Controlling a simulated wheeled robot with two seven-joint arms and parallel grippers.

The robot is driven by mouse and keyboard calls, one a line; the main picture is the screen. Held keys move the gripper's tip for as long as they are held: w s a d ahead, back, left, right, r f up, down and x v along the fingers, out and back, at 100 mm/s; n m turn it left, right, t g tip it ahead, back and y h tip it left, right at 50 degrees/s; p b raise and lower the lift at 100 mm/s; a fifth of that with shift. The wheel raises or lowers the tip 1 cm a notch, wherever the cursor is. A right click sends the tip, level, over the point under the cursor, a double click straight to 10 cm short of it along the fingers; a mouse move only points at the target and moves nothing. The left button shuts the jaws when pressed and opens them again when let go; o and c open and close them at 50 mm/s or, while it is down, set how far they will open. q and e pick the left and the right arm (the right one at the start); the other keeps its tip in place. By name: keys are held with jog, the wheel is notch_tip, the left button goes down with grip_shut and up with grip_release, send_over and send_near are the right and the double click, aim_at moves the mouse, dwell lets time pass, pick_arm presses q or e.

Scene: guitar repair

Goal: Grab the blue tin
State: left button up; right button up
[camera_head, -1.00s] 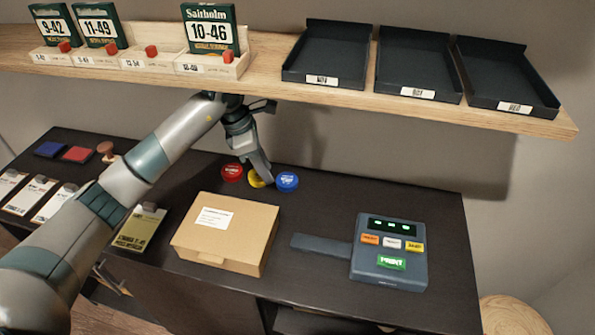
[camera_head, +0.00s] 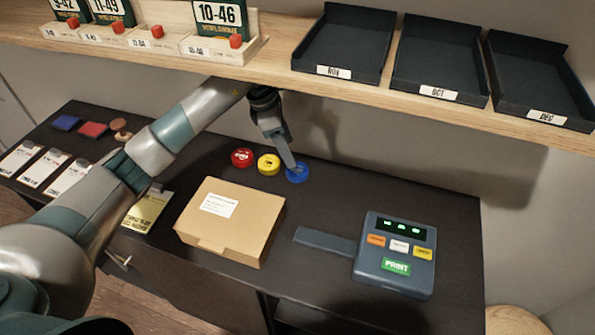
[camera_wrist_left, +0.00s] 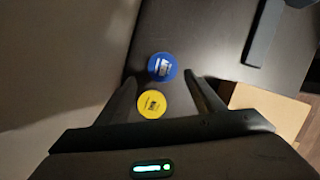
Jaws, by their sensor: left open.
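The blue tin (camera_head: 297,174) stands on the dark tabletop, rightmost in a row with a yellow tin (camera_head: 268,164) and a red tin (camera_head: 242,158). My left gripper (camera_head: 291,166) reaches down from under the shelf to just above the blue tin and partly covers it. In the left wrist view my left gripper (camera_wrist_left: 160,85) is open. The blue tin (camera_wrist_left: 162,67) shows there near the fingertips, and the yellow tin (camera_wrist_left: 151,104) shows between the fingers. Nothing is held. My right gripper is not in view.
A wooden shelf (camera_head: 275,72) with trays and card boxes overhangs the back of the table. A cardboard box (camera_head: 230,222) lies in front of the tins. A label printer (camera_head: 394,255) stands to the right. Bare table lies right of the blue tin.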

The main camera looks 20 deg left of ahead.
aim_at(297, 169)
pick_arm(q)
jog(key=shift+o, duration=0.5)
jog(key=shift+d+f+p, duration=0.25)
jog(key=shift+f+p, duration=0.15)
jog(key=shift+f, duration=0.25)
jog(key=shift+w+d+f, duration=0.1)
jog(key=shift+f, duration=0.35)
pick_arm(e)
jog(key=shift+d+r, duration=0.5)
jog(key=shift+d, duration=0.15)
pick_arm(q)
jog(key=shift+d+f+p, duration=0.2)
jog(key=shift+f+p, duration=0.35)
jog(key=shift+p, duration=0.2)
jog(key=p+x, duration=0.1)
jog(key=x, duration=0.2)
jog(key=shift+s+p, duration=0.2)
jog(key=shift+p, duration=0.15)
jog(key=shift+w+d+f, duration=0.1)
jog(key=shift+f, duration=0.4)
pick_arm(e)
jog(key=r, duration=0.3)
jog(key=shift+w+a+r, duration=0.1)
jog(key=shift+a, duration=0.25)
